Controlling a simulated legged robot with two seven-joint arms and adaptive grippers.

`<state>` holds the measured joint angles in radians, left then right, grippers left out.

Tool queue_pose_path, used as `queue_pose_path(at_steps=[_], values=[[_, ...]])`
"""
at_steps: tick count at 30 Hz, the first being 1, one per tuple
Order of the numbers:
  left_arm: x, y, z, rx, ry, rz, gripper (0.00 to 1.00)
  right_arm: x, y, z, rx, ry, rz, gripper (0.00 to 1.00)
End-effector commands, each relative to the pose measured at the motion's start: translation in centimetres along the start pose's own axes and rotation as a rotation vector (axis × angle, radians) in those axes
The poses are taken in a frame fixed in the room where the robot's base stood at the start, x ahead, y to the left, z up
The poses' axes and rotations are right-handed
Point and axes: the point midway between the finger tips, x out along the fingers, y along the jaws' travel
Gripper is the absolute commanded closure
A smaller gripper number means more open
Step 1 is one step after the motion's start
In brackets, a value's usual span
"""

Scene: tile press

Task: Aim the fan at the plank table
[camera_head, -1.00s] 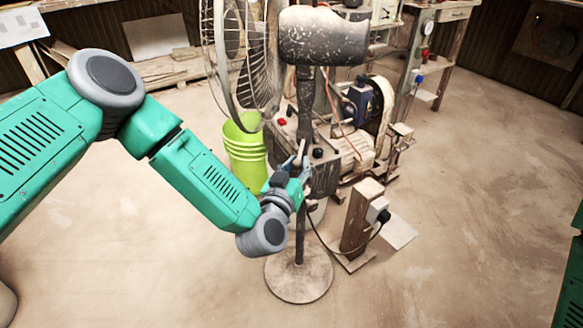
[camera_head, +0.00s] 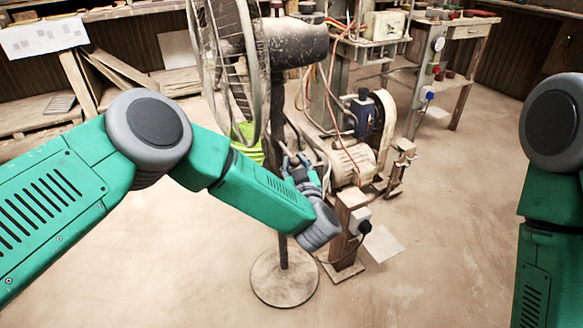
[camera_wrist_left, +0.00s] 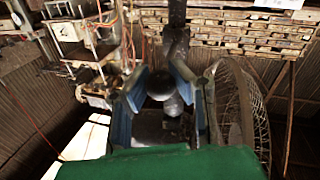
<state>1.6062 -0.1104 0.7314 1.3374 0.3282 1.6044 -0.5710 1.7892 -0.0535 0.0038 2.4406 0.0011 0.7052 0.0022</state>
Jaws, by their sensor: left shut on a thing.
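The dusty standing fan (camera_head: 297,43) has a round wire cage facing left and a dark motor housing behind it to the right. Its thin pole runs down to a round base (camera_head: 284,277) on the floor. My left gripper (camera_head: 296,163) is at the fan's pole, below the motor housing, and is shut on a part of the fan. In the left wrist view its blue fingers (camera_wrist_left: 160,95) stand either side of a dark round knob, with the cage (camera_wrist_left: 245,115) to the right. Low boards (camera_head: 35,112) lie at the back left; I cannot tell whether they are the plank table. My right gripper is out of view.
A green bucket (camera_head: 246,139) stands behind the cage. A dusty motor machine (camera_head: 352,163) and a wooden post with a plug box (camera_head: 347,240) stand close right of the fan. Workbenches line the back. The floor in front is clear.

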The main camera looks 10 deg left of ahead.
Motion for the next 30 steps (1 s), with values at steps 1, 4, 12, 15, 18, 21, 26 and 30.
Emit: queue_pose_path(at_steps=[1,4,12,15,18,21,26,30], values=[[-0.75,0.66,0.8,-0.002,-0.016,0.0,1.0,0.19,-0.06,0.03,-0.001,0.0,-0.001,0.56],[-0.65,0.9,0.86,-0.002,-0.012,-0.024,1.0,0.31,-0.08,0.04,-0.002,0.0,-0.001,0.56],[-0.52,1.38,0.91,0.008,-0.004,-0.05,1.0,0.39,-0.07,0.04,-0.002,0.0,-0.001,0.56],[-0.53,1.45,0.91,0.008,-0.004,-0.048,1.0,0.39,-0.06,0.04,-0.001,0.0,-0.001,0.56],[-0.55,1.45,0.9,0.007,-0.005,-0.046,1.0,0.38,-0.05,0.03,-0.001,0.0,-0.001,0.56],[-0.58,1.49,0.89,0.006,-0.006,-0.045,0.76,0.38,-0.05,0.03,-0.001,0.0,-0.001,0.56],[-0.37,1.38,0.67,0.005,0.0,-0.048,0.56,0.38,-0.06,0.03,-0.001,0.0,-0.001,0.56],[-0.2,1.28,0.55,0.005,0.003,-0.051,0.56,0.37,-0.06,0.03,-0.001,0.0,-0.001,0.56]])
